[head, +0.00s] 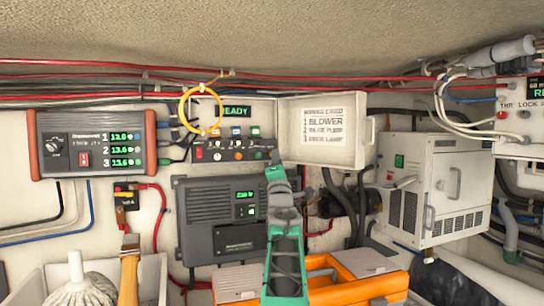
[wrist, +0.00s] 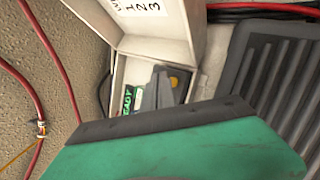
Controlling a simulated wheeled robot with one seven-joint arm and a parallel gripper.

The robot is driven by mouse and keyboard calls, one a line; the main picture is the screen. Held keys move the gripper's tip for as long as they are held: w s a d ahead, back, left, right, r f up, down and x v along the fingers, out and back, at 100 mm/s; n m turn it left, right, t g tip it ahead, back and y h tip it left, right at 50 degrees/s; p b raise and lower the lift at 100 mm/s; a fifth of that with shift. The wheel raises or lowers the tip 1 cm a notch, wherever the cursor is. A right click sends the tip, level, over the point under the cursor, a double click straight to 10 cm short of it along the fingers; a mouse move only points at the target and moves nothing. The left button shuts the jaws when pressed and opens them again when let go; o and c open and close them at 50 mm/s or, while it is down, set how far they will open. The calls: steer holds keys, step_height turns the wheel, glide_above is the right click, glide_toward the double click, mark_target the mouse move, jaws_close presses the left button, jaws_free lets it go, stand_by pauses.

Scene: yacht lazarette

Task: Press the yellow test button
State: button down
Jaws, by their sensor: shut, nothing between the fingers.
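The small control panel (head: 214,155) is on the back wall, with a lit READY display (head: 235,112) above a row of small switches and buttons. Its white cover (head: 322,135) hangs open to the right and carries a printed list with BLOWER on it. In the wrist view a yellow button (wrist: 174,82) shows inside the open box, next to the dark fingertips. My gripper (head: 274,172) is shut and empty, at the panel's lower right corner. The fingertips (wrist: 158,84) also show in the wrist view, very close to the button. I cannot tell whether they touch it.
A yellow cable loop (head: 202,110) hangs at the panel's upper left. A grey charger box (head: 222,225) is below, and a red-ended meter (head: 92,145) is to the left. A white cabinet (head: 435,190) stands right. An orange toolbox (head: 370,287) sits below my arm.

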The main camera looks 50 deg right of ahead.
stand_by(0.3)
steer(key=shift+w+d, duration=0.2)
steer(key=shift+w, duration=0.2)
steer(key=shift+w+d+p, duration=0.2)
steer(key=shift+w+p, duration=0.1)
stand_by(0.5)
steer(key=shift+s+a+f+b, duration=0.1)
steer(key=shift+s+b, duration=0.05)
steer(key=shift+b, duration=0.2)
steer(key=shift+s+a+b, duration=0.3)
steer(key=shift+s+b, duration=0.25)
steer(key=shift+b, duration=0.3)
